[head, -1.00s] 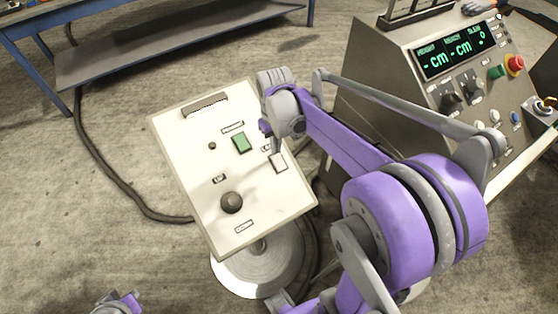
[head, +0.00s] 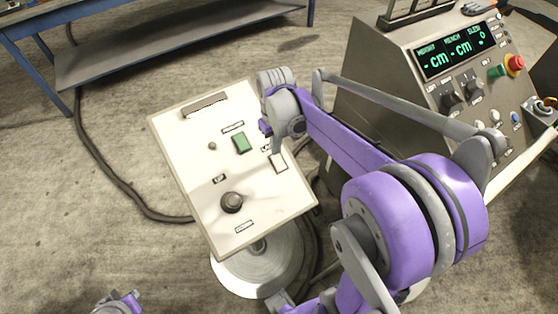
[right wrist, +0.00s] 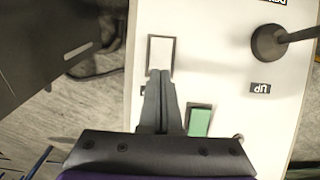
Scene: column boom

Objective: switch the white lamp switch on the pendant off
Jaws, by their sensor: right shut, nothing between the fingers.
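The pendant is a tilted off-white panel (head: 180,150) in the middle of the head view. Its white lamp switch (head: 278,162) sits near the right edge, and it also shows in the right wrist view (right wrist: 161,53), framed in dark. My right gripper (right wrist: 160,74) is shut and empty, its fingertips at the near edge of the white switch in that view; whether they touch it I cannot tell. In the head view the right wrist mostly hides the fingers. Of my left arm only a bit shows at the bottom left edge, with no fingers visible.
A green switch (head: 241,143) sits beside the white one, with a dark round knob (head: 232,202) lower down and a small round lamp (head: 212,146). A grey console (head: 400,90) with a lit display stands at the right. A blue-framed bench (head: 180,45) is behind.

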